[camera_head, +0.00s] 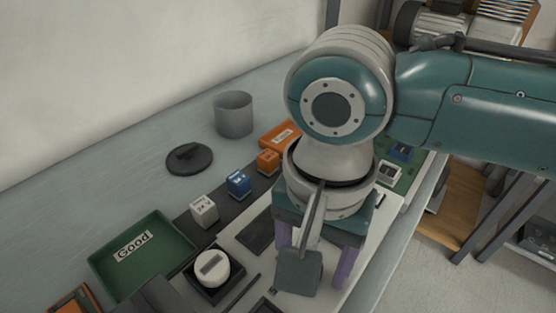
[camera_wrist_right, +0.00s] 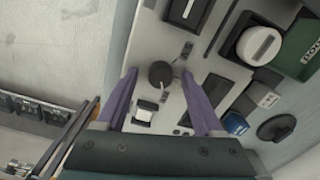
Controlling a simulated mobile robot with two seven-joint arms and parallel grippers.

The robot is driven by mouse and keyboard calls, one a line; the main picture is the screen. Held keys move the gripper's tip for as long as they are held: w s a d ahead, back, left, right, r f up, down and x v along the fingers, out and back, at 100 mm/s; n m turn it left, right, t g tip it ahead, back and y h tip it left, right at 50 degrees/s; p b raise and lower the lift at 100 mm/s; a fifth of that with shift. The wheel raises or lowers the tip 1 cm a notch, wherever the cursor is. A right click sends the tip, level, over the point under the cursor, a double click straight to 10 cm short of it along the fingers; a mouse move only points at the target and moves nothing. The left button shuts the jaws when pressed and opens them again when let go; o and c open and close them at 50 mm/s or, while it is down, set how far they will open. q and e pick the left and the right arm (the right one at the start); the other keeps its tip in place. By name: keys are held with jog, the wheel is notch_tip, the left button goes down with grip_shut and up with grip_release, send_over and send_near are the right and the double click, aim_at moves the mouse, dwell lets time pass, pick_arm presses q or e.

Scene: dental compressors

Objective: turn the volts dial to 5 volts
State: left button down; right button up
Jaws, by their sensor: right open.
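My right gripper (camera_head: 316,262) points down over the light panel (camera_head: 375,235), its purple fingers apart. In the right wrist view, a dark round knob (camera_wrist_right: 161,74) shows between the open fingertips (camera_wrist_right: 158,75), with a gap on each side; whether they are level with it I cannot tell. No volts label or scale is readable, so I cannot confirm that it is the volts dial. In the head view the gripper and arm hide this knob. A white round dial (camera_head: 212,266) on a black base stands left of the gripper; it also shows in the wrist view (camera_wrist_right: 259,46). My left gripper is out of view.
A green tray marked Good (camera_head: 146,250) lies left. White (camera_head: 204,210), blue (camera_head: 239,184) and orange (camera_head: 267,161) blocks stand in a row near the gripper. A grey cup (camera_head: 233,114) and a black lid (camera_head: 189,159) are behind. A white switch (camera_wrist_right: 145,111) sits near the knob.

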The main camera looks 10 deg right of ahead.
grip_shut()
dwell(0.5)
